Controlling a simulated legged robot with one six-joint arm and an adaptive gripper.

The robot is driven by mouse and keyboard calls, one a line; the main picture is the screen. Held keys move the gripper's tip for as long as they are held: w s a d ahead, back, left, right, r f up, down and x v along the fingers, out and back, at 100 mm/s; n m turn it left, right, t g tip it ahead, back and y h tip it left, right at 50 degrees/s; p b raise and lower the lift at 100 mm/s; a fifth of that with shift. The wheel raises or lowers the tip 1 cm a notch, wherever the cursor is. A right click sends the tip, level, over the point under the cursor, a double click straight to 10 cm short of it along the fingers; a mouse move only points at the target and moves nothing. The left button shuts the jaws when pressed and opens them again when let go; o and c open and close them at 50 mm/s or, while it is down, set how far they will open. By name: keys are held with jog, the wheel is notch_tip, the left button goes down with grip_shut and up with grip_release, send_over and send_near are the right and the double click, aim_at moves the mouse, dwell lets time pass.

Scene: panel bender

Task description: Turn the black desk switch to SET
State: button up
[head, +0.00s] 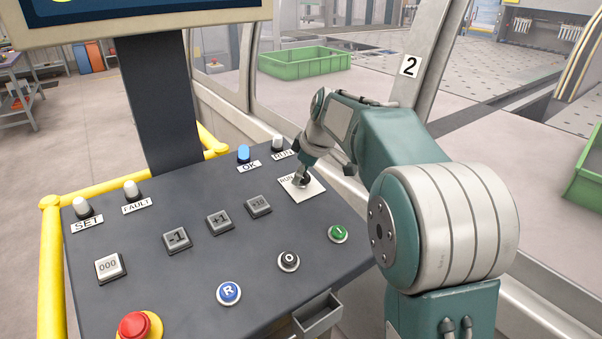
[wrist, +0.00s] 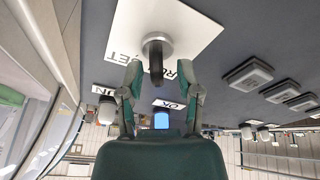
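The black desk switch (wrist: 155,72) has a silver round collar and sits on a white label plate (wrist: 125,25). In the wrist view its dark lever points down the picture, toward my gripper's palm. In the head view the plate (head: 311,194) lies at the console's far right, with "RUN" partly readable; my gripper hides much of the switch. My gripper (wrist: 160,72) is open, with one finger on each side of the lever and a visible gap on both sides. It also shows at the switch in the head view (head: 303,174).
The blue OK button (head: 243,153) and white RUN lamp (head: 277,143) stand close behind the switch. Grey keys (head: 219,222), a green button (head: 338,233) and a red emergency stop (head: 139,326) are on the console. The machine frame (head: 425,65) rises behind my arm.

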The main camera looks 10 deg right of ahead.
jog(key=shift+d, duration=0.2)
grip_shut()
jog(key=shift+m, duration=0.3)
jog(key=m+h, duration=0.1)
jog(key=m, duration=0.4)
jog(key=shift+f+m+t, duration=0.1)
jog(key=shift+m+t, duration=0.2)
jog(key=shift+t, duration=0.1)
jog(key=m+h, duration=0.1)
jog(key=m, duration=0.4)
jog(key=shift+d+f+m, duration=0.1)
jog(key=shift+m, duration=0.3)
jog(key=shift+o, duration=1.6)
grip_release()
